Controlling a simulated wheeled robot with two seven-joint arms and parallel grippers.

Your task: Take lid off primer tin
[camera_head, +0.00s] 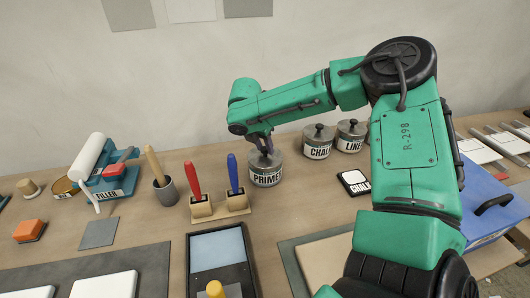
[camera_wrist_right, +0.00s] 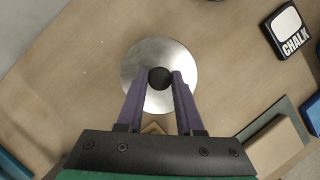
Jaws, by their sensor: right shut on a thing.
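The primer tin (camera_head: 266,177) is a grey metal tin with a white PRIMER label, standing upright on the table. Its round metal lid (camera_wrist_right: 143,62) with a dark knob (camera_wrist_right: 160,77) shows from above in the right wrist view. My right gripper (camera_head: 264,148) reaches down onto the tin from above. In the right wrist view its two purple fingers (camera_wrist_right: 161,76) are closed on the knob from both sides. The lid appears to sit on the tin. My left gripper is not in view.
Tins labelled CHALK (camera_head: 317,142) and LINE (camera_head: 350,136) stand to the right of the primer tin. Red (camera_head: 194,181) and blue (camera_head: 233,174) handled tools stand in wooden holders to its left. A CHALK card (camera_head: 354,182) lies at right, near a blue box (camera_head: 490,205). Bare table lies before the tin.

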